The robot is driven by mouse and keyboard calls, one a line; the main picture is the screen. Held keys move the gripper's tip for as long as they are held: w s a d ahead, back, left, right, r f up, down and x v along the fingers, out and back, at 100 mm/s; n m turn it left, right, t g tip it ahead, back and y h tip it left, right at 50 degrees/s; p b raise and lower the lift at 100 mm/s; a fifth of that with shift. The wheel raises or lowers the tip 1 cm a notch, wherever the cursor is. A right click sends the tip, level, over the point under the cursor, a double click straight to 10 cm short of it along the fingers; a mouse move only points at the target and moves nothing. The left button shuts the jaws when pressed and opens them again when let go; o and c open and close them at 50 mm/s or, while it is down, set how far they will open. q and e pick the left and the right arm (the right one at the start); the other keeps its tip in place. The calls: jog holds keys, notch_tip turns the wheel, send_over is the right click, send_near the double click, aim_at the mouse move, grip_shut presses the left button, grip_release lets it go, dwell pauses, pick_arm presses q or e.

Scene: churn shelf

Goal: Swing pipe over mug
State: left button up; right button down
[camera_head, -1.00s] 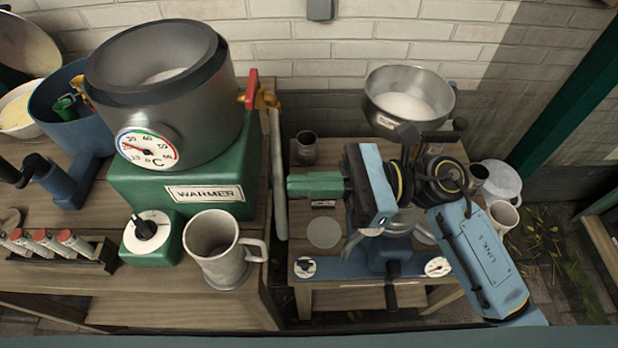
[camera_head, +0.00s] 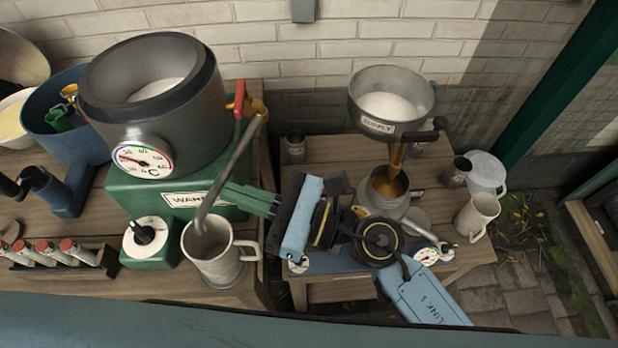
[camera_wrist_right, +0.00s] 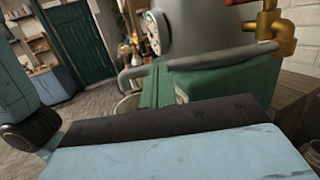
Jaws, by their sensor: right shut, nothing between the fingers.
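The grey pipe (camera_head: 227,170) slants down and left from the brass tap (camera_head: 259,108) on the warmer (camera_head: 150,90). Its lower end is over the mouth of the grey mug (camera_head: 212,262), which stands upright at the table's front edge with its handle to the right. The pipe also shows in the right wrist view (camera_wrist_right: 205,62). My right gripper (camera_head: 226,194) is shut and empty, its green fingertips beside the pipe on its right; whether they touch cannot be told. My left gripper is not in view.
A green box with a black knob (camera_head: 147,240) and a rack of red-capped tubes (camera_head: 60,258) stand left of the mug. The supply bowl (camera_head: 390,100) is over the right table, where another mug (camera_head: 477,215) stands. A gap separates the tables.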

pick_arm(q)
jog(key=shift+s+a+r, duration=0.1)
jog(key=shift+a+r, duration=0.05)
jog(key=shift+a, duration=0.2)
pick_arm(e)
jog(key=shift+a, duration=0.45)
